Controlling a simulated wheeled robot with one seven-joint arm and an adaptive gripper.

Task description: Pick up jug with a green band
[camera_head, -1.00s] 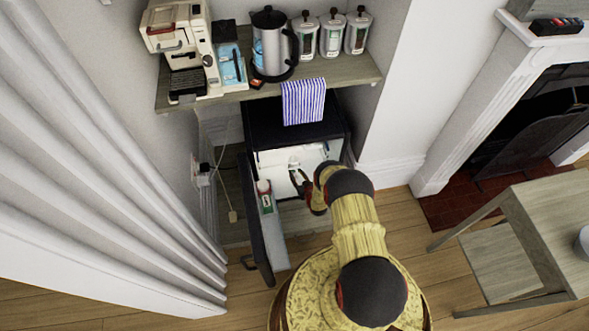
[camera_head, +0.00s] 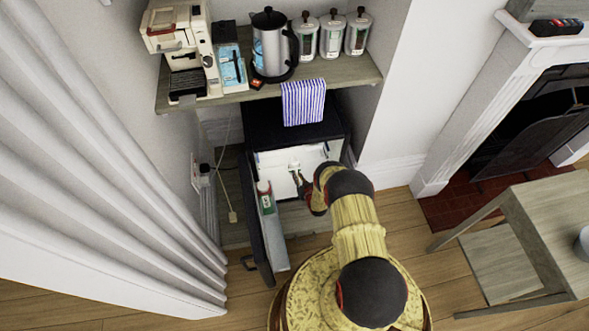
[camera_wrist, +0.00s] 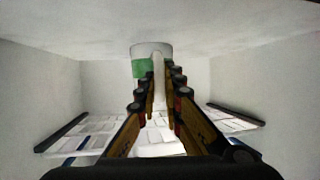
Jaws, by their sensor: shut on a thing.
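The white jug with a green band (camera_wrist: 139,68) is inside the open small fridge, straight ahead in the wrist view. Its rim is near the fridge's ceiling, and a pale upright part, seemingly its handle, stands between my fingers. My gripper (camera_wrist: 160,86) is shut on the jug, with one finger on each side of that part. In the head view, the jug (camera_head: 294,165) is a small pale shape, and my gripper (camera_head: 301,179) reaches into the fridge beside it. The jug's lower part is hidden behind my fingers.
The fridge door (camera_head: 262,225) stands open at left, with a green-labelled bottle (camera_head: 265,195) in it. The shelf above (camera_head: 345,77) holds a coffee machine, kettle and several canisters; a striped towel (camera_head: 303,103) hangs there. A table (camera_head: 550,220) stands right, with floor between.

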